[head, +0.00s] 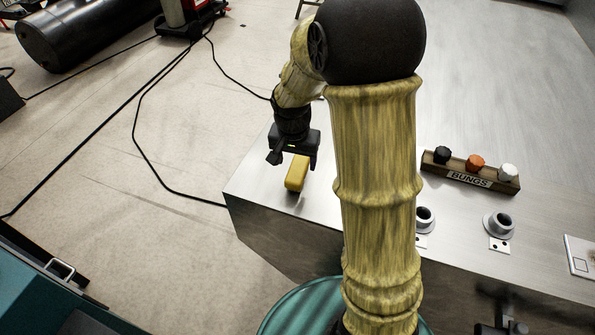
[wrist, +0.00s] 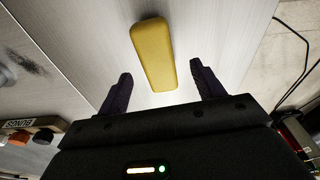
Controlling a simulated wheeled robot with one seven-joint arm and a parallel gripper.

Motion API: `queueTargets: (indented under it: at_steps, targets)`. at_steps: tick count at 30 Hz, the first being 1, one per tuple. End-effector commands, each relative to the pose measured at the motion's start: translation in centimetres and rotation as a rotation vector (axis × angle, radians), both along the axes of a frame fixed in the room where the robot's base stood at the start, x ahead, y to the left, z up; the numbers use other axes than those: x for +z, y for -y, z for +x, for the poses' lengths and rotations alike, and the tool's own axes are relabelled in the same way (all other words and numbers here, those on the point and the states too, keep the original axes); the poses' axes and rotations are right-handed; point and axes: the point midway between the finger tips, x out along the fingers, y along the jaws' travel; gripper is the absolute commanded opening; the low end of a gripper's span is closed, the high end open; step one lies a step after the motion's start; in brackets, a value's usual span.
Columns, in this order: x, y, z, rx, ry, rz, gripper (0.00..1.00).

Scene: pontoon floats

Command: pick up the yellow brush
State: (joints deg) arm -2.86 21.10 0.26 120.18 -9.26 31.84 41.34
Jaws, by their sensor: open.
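A yellow block-like object (head: 297,173), which I take to be the yellow brush, lies near the left corner of the metal bench (head: 262,172) in the head view. No bristles show. In the wrist view the yellow brush (wrist: 154,55) lies lengthwise ahead of my gripper (wrist: 162,86), its near end between the lines of the two fingers. My gripper is open, with clear space on both sides of the brush and no visible contact. In the head view my gripper (head: 291,160) is above and just beside the brush, and my arm hides part of the bench.
A wooden rack (head: 470,172) labelled BUNGS holds a black, an orange and a white bung at the right of the bench. Two grey pipe fittings (head: 498,223) stand in front of it. Black cables (head: 140,130) run over the floor at left. The bench edge is close to the brush.

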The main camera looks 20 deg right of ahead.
Motion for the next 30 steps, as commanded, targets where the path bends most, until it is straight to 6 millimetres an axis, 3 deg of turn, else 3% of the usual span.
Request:
queueTargets:
  at_steps: [10, 30]
  targets:
    - [-3.9, 0.5, 0.4, 0.000, -0.003, 0.001, 0.67]
    - [-4.2, 0.5, 0.4, 0.000, -0.001, 0.001, 0.67]
